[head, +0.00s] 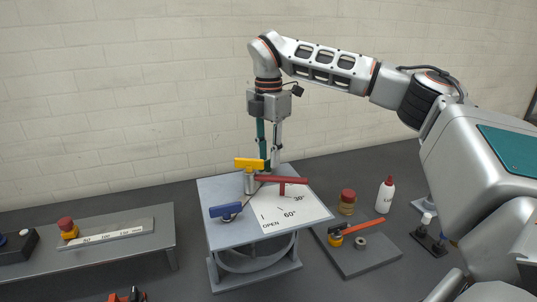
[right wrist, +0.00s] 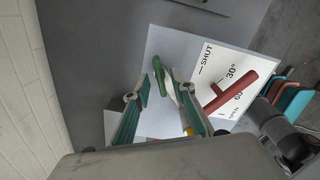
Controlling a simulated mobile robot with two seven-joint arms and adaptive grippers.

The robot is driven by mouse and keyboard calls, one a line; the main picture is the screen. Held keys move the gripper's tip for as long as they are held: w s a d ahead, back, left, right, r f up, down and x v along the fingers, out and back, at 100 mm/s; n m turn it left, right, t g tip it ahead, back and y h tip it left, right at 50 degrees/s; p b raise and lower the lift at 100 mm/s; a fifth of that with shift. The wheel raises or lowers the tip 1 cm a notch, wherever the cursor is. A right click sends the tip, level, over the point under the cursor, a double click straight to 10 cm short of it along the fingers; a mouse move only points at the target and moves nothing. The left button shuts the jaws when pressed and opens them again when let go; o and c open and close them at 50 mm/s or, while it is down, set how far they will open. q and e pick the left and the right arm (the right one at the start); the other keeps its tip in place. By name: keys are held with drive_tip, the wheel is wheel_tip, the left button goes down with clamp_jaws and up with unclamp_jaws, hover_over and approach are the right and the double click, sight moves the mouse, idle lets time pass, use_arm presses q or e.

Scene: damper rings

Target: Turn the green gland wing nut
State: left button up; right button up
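The green gland wing nut (right wrist: 158,68) shows in the right wrist view as an upright-looking green bar near the top of the plate. In the head view it is mostly hidden behind my right gripper and the yellow handle. My right gripper (head: 269,163) points down over the back of the valve stand. In the right wrist view its two fingers (right wrist: 161,86) are apart, one on each side of the green nut's line. I cannot tell whether either finger touches it. My left gripper is not in view.
The valve stand (head: 214,187) carries a yellow handle (head: 249,163), a red lever (head: 285,181) over a marked dial (head: 307,212), and a blue wing nut (head: 226,211). A grey plate (head: 358,262) with an orange-handled valve, a white bottle (head: 385,196) and a grey bench (head: 120,245) stand around it.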

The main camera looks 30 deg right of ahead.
sight(269, 160)
drive_tip(key=shift+r+p, duration=0.8)
drive_tip(key=shift+r, duration=0.1)
drive_tip(key=shift+r, duration=3)
drive_tip(key=shift+s+f, duration=0.1)
